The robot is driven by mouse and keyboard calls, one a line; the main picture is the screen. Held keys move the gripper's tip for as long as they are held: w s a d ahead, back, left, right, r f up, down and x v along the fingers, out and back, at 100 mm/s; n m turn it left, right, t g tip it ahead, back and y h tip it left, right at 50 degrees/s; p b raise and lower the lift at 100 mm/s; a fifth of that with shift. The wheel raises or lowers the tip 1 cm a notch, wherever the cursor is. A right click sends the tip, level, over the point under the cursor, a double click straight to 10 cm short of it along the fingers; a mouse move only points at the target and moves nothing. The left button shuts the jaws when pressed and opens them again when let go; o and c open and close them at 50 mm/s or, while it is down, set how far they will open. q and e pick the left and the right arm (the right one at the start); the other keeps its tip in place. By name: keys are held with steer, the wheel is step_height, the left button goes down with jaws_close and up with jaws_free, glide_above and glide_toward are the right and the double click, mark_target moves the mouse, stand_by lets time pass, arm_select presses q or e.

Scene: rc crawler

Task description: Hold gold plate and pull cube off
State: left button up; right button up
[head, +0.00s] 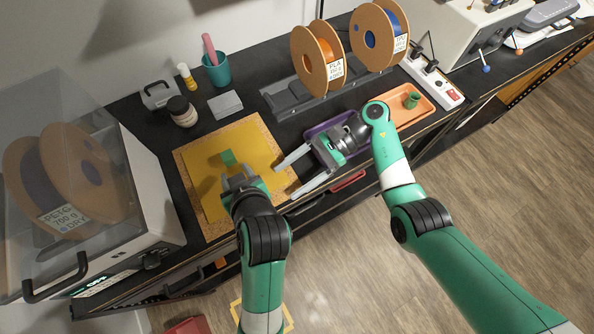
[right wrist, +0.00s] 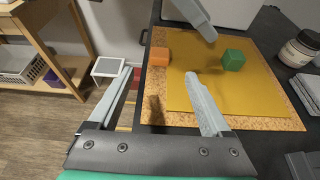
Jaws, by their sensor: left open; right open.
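The gold plate (head: 253,150) lies flat on a speckled cork mat (head: 182,160). A green cube (head: 228,157) rests on the plate; it also shows in the right wrist view (right wrist: 233,60). An orange cube (right wrist: 160,56) sits at the left edge of the plate in that view; I cannot find it in the head view. My left gripper (head: 237,178) is open, above the plate and close to the green cube, apart from it as far as I can tell. My right gripper (head: 289,180) is open and empty at the plate's right side, its fingers pointing left towards it.
A clear-lidded filament dryer (head: 150,190) stands left of the mat. Filament spools (head: 317,58) are at the back. A purple tray (head: 313,131) and an orange tray (head: 425,105) lie right.

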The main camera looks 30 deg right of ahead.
steer(key=x, duration=1)
steer(key=shift+s+a, duration=0.1)
steer(key=shift+a, duration=0.15)
jaws_close()
arm_select(q)
steer(key=o, duration=0.4)
